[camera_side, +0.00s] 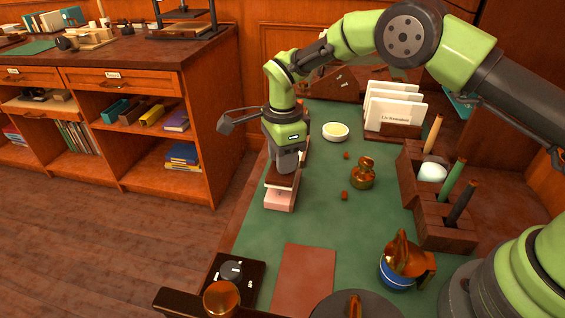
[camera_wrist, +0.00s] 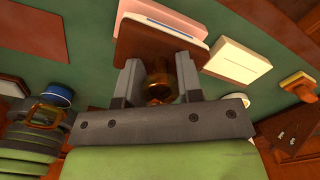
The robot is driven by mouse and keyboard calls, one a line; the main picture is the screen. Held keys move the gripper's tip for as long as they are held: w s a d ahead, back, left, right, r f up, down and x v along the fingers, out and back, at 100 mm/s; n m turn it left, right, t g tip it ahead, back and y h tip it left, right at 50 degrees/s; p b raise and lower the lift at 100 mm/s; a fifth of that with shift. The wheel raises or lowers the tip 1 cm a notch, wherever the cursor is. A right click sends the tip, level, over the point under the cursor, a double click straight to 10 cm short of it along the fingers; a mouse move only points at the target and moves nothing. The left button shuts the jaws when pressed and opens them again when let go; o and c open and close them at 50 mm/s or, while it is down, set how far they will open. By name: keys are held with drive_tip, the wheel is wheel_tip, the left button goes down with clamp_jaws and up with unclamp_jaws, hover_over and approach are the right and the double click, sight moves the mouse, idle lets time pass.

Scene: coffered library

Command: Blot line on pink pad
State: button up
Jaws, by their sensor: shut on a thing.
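My gripper (camera_side: 287,168) points down at the left part of the green desk mat, shut on a dark brown wooden blotter (camera_side: 282,180). In the wrist view the blotter's brown top (camera_wrist: 150,48) lies at my fingertips (camera_wrist: 157,72), and a brass piece (camera_wrist: 160,88) shows between the fingers. The pink pad (camera_side: 280,200) lies directly below the blotter; its pale edge shows beyond the blotter in the wrist view (camera_wrist: 170,12). I cannot tell whether blotter and pad touch. No line can be made out; the blotter covers much of the pad.
A pale block (camera_wrist: 238,62) lies beside the blotter. Right on the mat are a brass pot (camera_side: 362,175), small red-brown bits, a pen rack (camera_side: 437,205) and a blue-and-brass jug (camera_side: 398,275). A pinkish sheet (camera_side: 304,280) lies in front. A card holder (camera_side: 393,130) stands behind.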

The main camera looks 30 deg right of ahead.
drive_tip(key=shift+r, duration=2.3)
